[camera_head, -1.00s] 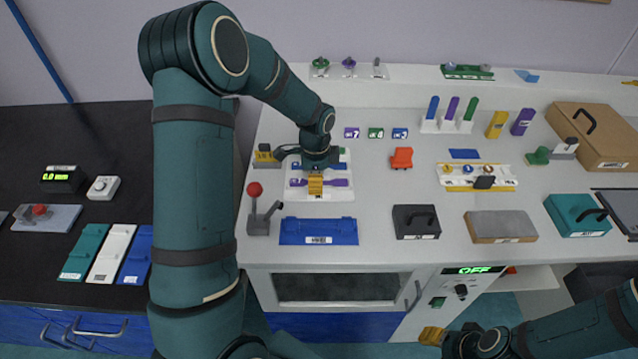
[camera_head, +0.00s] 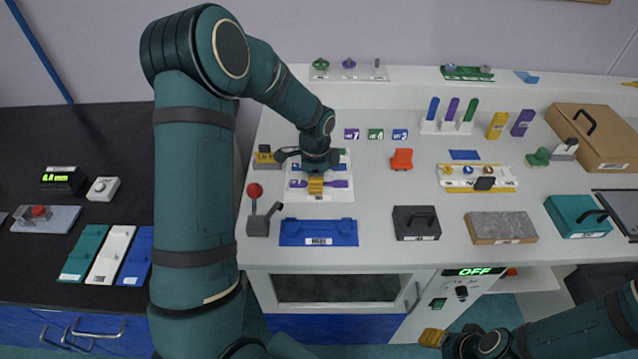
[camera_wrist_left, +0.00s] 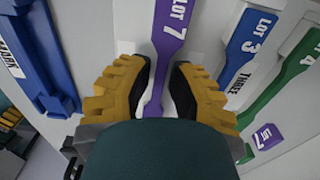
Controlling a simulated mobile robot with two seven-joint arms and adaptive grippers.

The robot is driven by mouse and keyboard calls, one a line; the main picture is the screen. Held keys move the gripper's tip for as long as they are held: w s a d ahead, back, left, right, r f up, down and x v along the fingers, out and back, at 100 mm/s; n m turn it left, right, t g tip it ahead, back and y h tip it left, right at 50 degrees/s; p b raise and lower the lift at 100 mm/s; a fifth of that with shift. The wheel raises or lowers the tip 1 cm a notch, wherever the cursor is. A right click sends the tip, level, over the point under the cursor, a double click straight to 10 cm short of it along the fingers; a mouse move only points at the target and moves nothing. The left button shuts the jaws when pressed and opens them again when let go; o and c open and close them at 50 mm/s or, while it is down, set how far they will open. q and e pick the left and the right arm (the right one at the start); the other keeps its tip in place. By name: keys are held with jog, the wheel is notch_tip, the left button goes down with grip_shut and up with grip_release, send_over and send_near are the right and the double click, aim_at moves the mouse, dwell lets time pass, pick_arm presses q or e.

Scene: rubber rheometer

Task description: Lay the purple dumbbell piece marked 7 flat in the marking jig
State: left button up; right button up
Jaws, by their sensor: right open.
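The purple dumbbell piece marked 7 (camera_wrist_left: 170,30) lies flat on a white tray (camera_head: 346,193). It also shows in the head view (camera_head: 337,183), partly hidden by my gripper. My left gripper (camera_head: 315,185) is directly above the piece's narrow middle. In the left wrist view its two yellow fingers (camera_wrist_left: 160,92) stand apart on either side of the purple strip, with pale surface showing beside it. The blue marking jig (camera_head: 318,232), labelled MARK in the wrist view (camera_wrist_left: 30,55), lies in front of the tray. My right gripper (camera_head: 431,337) is open and empty at the lower right.
A blue piece marked 3 (camera_wrist_left: 245,45) and a green piece marked 4 (camera_wrist_left: 290,90) lie beside the purple one. A red-knobbed lever press (camera_head: 256,212) stands left of the jig.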

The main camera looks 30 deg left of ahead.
pick_arm(q)
grip_shut()
jog(key=shift+r, duration=0.25)
notch_tip(320, 180, up, 9)
jog(key=shift+f+p, duration=0.2)
jog(key=shift+p, duration=0.85)
jog(key=s+d, duration=0.2)
jog(key=s, duration=0.1)
jog(key=s+d+f, duration=0.1)
jog(key=s+d, duration=0.1)
jog(key=s, duration=0.2)
jog(key=s+d+f+p, duration=0.1)
jog(key=s+d, duration=0.1)
jog(key=s, duration=0.2)
jog(key=shift+d, duration=0.35)
